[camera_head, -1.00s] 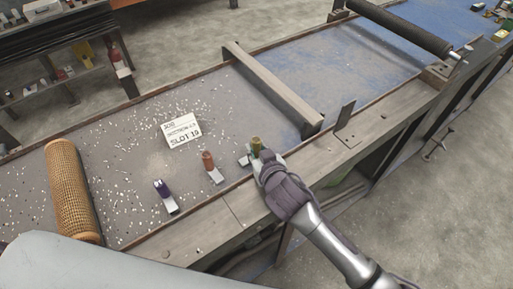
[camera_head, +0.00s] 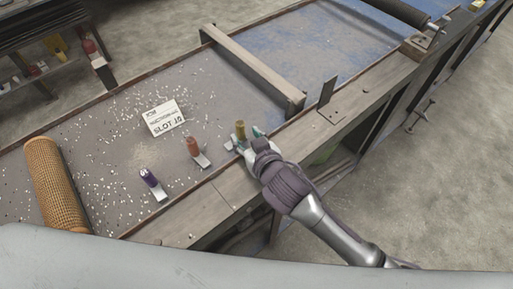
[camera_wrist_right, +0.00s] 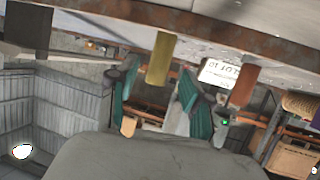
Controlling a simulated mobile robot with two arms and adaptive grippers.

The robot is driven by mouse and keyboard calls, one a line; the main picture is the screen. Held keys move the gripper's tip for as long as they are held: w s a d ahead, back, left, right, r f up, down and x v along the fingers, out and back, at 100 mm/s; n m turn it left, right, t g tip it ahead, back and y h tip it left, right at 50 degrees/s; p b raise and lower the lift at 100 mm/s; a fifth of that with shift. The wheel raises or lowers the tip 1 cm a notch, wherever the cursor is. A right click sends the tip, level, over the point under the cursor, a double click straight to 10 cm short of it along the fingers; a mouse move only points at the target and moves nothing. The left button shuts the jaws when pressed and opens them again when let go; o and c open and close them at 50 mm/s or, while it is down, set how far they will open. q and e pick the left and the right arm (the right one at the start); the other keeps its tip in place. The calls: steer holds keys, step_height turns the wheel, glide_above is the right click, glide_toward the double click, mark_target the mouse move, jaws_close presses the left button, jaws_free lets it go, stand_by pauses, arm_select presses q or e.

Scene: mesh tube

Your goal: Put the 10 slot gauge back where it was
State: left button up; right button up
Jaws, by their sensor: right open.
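A gauge with an olive-yellow handle (camera_head: 240,129) and a pale metal foot stands on the grey bed by its near rail. My right gripper (camera_head: 249,142) is at this gauge, open, its teal fingers beside the handle. In the right wrist view the olive handle (camera_wrist_right: 160,58) shows between and beyond the fingertips (camera_wrist_right: 158,88); I cannot tell whether they touch it. A gauge with an orange-brown handle (camera_head: 193,146) and one with a purple handle (camera_head: 148,177) stand to the left. A white card (camera_head: 164,118) reading "SLOT 10" lies behind them. My left gripper is out of view.
A tan mesh roll (camera_head: 56,184) lies at the bed's left. A wooden crossbar (camera_head: 252,68) spans the bed to the right of the gauges. The near wooden rail (camera_head: 222,195) runs below the gripper. White flecks are scattered over the bed.

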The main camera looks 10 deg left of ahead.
steer(key=v, duration=0.7)
steer(key=shift+s+d+r+b, duration=0.1)
steer(key=shift+s+b, duration=0.05)
steer(key=shift+b, duration=0.2)
